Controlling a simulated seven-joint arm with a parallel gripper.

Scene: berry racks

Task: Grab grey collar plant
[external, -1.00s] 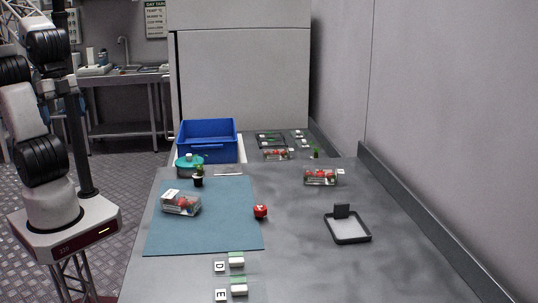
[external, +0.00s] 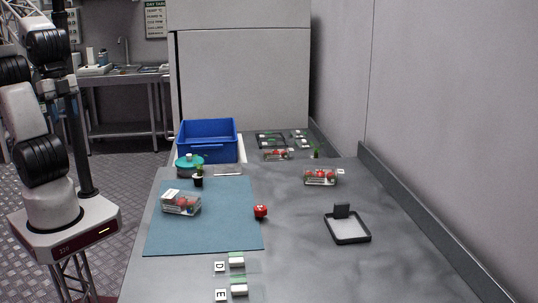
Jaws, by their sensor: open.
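A second small green plant (external: 315,151) stands farther back on the right, behind a berry box. Both are too small to tell a collar colour. My arm stands at the left, off the table, and my gripper is outside the picture.
A blue crate (external: 209,141) stands at the back left beside the teal container (external: 188,165). Another berry box (external: 321,177) and a black-rimmed tray (external: 347,239) are at right.

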